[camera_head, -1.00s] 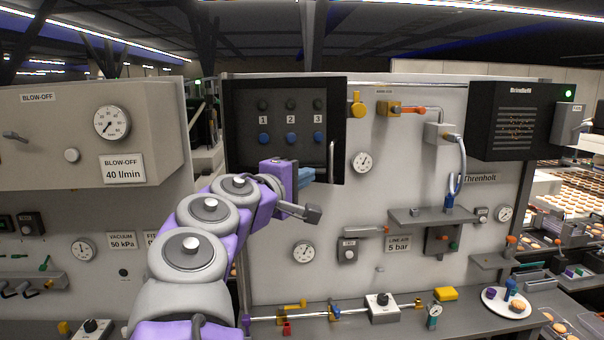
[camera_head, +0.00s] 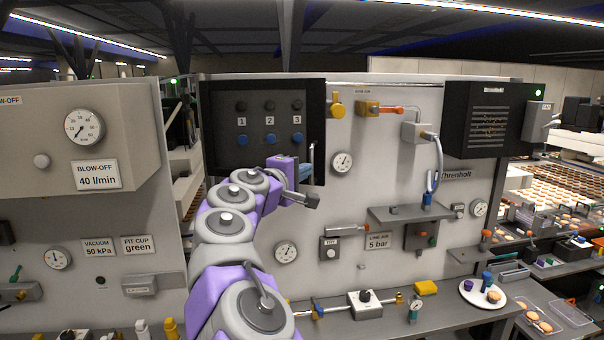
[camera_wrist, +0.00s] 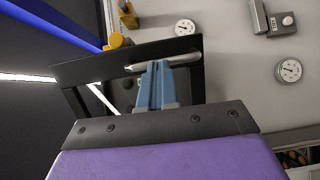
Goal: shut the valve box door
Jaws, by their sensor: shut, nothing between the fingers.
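The valve box (camera_head: 214,130) is a black box on the pale wall panel, at upper left of centre in the head view. Numbers 1, 2, 3 and blue knobs show in its front. A silver upright bar handle (camera_head: 311,158) is near its right edge. In the wrist view the handle (camera_wrist: 185,60) crosses a dark frame-like door edge (camera_wrist: 85,68). My gripper (camera_head: 306,170) is at the handle's lower part. Its blue fingers (camera_wrist: 156,68) are together and empty, with tips at or against the handle; contact is unclear. I cannot tell how far the door stands open.
A yellow knob (camera_head: 336,104) and a gauge (camera_head: 342,162) sit right of the box. The blow-off housing (camera_head: 130,140) juts out at left. Below are a grey shelf (camera_head: 385,215) and a bench (camera_head: 440,325) with small fittings and a plate (camera_head: 470,298).

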